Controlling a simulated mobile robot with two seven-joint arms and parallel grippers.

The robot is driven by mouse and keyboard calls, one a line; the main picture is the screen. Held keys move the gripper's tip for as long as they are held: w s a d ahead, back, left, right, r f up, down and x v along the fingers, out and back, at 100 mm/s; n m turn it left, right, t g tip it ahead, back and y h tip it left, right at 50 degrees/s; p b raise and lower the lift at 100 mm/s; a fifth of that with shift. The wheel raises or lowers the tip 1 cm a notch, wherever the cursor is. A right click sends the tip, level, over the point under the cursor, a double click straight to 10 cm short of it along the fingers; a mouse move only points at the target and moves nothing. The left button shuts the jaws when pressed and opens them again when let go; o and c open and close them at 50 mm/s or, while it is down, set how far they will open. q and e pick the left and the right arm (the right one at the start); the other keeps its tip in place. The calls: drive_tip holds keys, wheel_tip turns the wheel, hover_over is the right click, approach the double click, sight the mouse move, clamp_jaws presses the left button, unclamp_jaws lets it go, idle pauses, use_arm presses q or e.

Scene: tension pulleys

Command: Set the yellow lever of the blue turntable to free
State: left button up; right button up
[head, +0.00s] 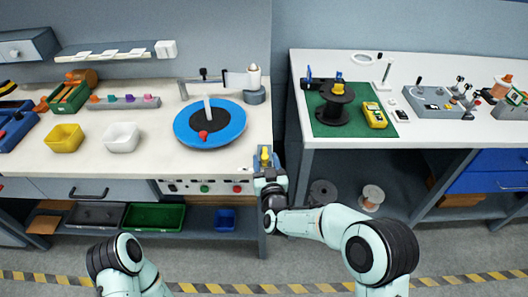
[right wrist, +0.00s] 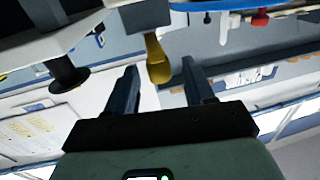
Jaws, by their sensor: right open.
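The blue turntable (head: 235,124) lies on the left workbench, with a black centre, a white post and a red knob. Its blue rim shows at the top of the right wrist view (right wrist: 205,5). The yellow lever (head: 265,154) stands out at the bench's front right corner. In the right wrist view the yellow lever (right wrist: 157,62) is between the fingers of my right gripper (right wrist: 160,72), with gaps on both sides. My right gripper (head: 266,163) is open around it. My left gripper is out of view; only part of its arm shows.
A yellow bin (head: 64,138) and a white bin (head: 122,137) stand left of the turntable. A grey stand with a white cone (head: 254,84) is behind it. A gap separates this bench from the right bench, which holds a green mat (head: 350,128).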

sight(264, 155)
drive_tip(key=shift+w+a, duration=0.15)
drive_tip(key=shift+w, duration=0.8)
drive_tip(key=shift+w+a, duration=0.15)
drive_tip(key=shift+w, duration=0.75)
drive_tip(key=shift+c, duration=0.3)
clamp_jaws()
